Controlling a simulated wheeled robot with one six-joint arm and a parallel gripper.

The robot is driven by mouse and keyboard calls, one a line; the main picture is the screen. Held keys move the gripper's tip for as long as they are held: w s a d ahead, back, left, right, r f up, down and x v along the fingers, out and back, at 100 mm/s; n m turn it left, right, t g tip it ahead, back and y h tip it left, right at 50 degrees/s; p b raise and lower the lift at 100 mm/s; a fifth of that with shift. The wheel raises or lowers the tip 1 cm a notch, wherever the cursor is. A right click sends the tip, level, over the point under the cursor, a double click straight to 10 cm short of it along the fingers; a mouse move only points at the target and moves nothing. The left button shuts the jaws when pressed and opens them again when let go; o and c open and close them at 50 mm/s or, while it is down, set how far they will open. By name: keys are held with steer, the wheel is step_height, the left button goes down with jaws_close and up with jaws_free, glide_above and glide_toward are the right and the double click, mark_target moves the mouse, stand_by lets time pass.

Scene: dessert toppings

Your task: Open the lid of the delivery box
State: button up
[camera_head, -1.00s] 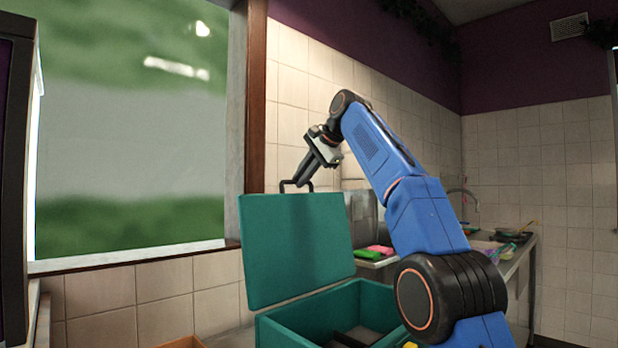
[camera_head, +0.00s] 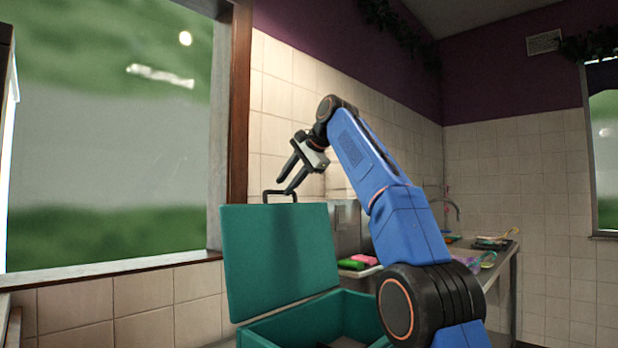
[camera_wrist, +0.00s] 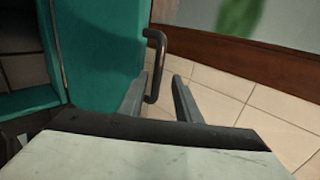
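The delivery box (camera_head: 292,322) is teal, and its lid (camera_head: 275,255) stands raised, leaning back a little. A dark looped handle (camera_head: 280,194) sits at the lid's top edge. My gripper (camera_head: 287,178) is at the handle with its two fingers spread. In the wrist view, the lid (camera_wrist: 105,45) fills the upper left and the handle (camera_wrist: 154,65) lies between the fingers of my open gripper (camera_wrist: 157,92). I cannot tell whether a finger touches the handle. The box's inside is partly visible, with its right side hidden behind my arm.
A window with a wooden frame (camera_head: 238,110) and a tiled wall stand behind the lid. A counter (camera_head: 500,257) with a sink tap and several small items, including a green and a pink one (camera_head: 363,260), is to the right, partly behind my arm.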

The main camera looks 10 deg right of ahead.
steer(key=s+d+r, duration=0.2)
steer(key=s+d, duration=0.7)
steer(key=s, duration=0.2)
steer(key=shift+s+r, duration=0.2)
steer(key=shift+s, duration=0.15)
stand_by(1.0)
stand_by(0.4)
